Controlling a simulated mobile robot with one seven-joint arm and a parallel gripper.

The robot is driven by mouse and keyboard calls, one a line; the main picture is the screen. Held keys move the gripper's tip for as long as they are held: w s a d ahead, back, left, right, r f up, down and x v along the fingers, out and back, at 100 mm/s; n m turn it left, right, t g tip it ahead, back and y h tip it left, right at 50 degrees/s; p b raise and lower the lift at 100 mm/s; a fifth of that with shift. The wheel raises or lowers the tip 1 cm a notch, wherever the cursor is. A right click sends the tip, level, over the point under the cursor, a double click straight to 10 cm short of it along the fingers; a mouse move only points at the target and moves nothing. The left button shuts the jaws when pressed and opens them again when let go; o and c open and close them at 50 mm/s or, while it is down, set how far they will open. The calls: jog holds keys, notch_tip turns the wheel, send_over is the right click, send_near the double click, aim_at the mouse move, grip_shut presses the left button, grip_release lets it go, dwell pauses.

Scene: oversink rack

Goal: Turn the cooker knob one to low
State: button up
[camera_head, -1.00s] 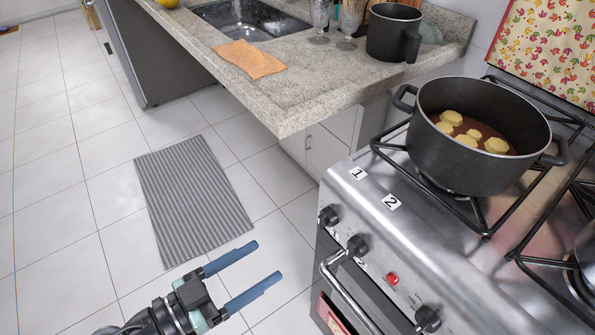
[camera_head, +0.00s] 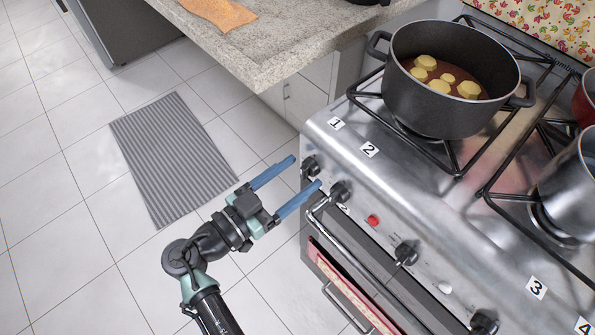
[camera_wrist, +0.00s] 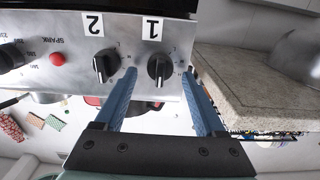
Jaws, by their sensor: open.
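Cooker knob one (camera_head: 311,166) is a black knob at the left end of the stove's front panel, below the label "1" (camera_head: 336,123). My gripper (camera_head: 306,171) is open, its two blue fingers pointing at the panel on either side of this knob. In the wrist view, which shows the labels upside down, knob one (camera_wrist: 159,68) sits between the fingertips (camera_wrist: 160,74), with a gap visible on each side. Its pointer lies along the picture's vertical. Knob two (camera_head: 340,191) is just outside one finger; it also shows in the wrist view (camera_wrist: 106,66).
A dark pot (camera_head: 450,85) with yellow pieces in reddish liquid stands on the near-left burner. An oven handle (camera_head: 350,245) runs below the knobs, close to my gripper. The granite counter (camera_head: 275,55) juts out left of the stove. A striped mat (camera_head: 172,155) lies on the open floor.

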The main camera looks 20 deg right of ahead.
jog(key=shift+w+d, duration=0.15)
jog(key=shift+d, duration=0.2)
grip_shut()
